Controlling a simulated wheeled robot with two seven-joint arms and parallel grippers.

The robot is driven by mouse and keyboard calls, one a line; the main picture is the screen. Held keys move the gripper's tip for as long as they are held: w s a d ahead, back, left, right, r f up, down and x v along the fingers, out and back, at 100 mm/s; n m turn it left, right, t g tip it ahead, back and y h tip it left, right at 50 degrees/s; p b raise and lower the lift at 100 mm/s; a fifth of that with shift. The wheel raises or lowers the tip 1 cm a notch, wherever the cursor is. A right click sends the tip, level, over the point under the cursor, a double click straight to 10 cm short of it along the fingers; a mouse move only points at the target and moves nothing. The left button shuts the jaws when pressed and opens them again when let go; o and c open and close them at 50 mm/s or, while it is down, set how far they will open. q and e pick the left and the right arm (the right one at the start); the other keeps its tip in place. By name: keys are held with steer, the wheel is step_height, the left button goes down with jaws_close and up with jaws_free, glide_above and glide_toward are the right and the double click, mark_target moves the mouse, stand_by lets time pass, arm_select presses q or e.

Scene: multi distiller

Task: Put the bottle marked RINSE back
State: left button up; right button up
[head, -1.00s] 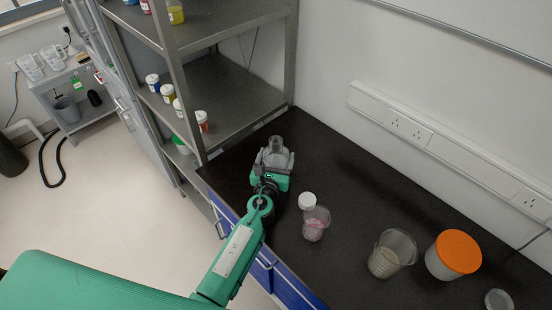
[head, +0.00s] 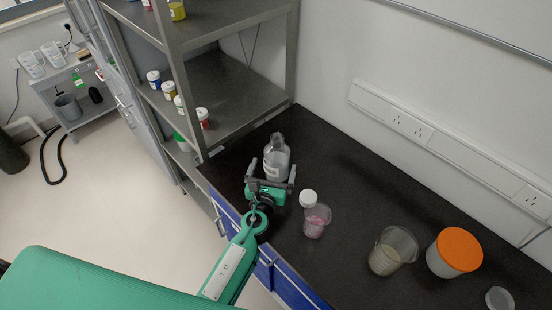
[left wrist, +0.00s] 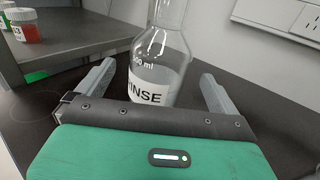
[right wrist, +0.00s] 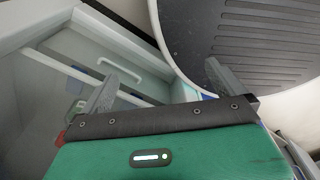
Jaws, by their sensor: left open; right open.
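The clear bottle marked RINSE (head: 277,158) stands upright on the black bench near the shelf post. Its label and neck show large in the left wrist view (left wrist: 160,84). My left gripper (head: 271,178) is open, on the near side of the bottle. In the left wrist view its fingers (left wrist: 152,88) point toward the bottle, one on each side, with gaps between them and the glass. My right gripper (right wrist: 158,82) is open and empty, away from the bench and out of the head view.
A metal shelf (head: 235,95) with small jars stands at the left. The bench behind the bottle is clear.

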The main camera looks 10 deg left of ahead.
arm_select(q)
steer(key=s+b, duration=0.1)
steer(key=s, duration=0.5)
steer(key=shift+s, duration=0.1)
steer(key=shift+a, duration=0.1)
